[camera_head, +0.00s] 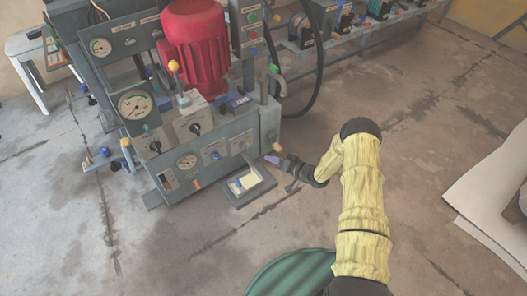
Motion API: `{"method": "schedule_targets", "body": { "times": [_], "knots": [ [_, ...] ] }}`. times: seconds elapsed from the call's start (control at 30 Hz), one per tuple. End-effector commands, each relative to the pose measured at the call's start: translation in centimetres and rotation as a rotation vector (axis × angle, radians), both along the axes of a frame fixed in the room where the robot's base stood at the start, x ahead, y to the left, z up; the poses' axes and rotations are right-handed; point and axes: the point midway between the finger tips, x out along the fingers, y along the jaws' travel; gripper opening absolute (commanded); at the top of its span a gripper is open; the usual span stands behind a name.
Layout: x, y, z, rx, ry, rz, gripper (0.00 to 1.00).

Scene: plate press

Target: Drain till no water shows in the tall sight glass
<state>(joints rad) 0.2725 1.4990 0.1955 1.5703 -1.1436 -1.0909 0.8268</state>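The grey press unit (170,120) stands left of centre. A small pale upright window (167,181) low on its front face may be a sight glass; it is too small to tell a water level in it. My gripper (273,160) is at the lower right corner of the unit, right of the tray and just below a small tan knob (277,147). I cannot tell whether it touches the knob or whether its fingers are apart. A shallow dark tray (262,189) with something pale yellow in it sits on the floor against the unit's front.
A red motor (196,45) tops the unit. Round gauges (135,103), levers and knobs cover its front, and some stick out at the left. A bench (365,27) with several devices stands behind. A green ribbed round thing (295,273) is at the bottom.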

Motion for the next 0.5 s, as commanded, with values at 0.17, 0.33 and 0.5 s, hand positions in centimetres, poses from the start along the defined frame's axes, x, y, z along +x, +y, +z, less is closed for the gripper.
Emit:
{"method": "schedule_targets", "body": {
  "times": [0.17, 0.33, 0.5],
  "knots": [
    [-1.6, -1.9, 0.9, 0.001, 0.001, 0.0, 0.34],
    [-2.0, -2.4, 0.9, 0.001, 0.0, 0.0, 0.34],
    [-2.0, -2.4, 0.8, 0.001, 0.0, 0.0, 0.34]
  ]
}}
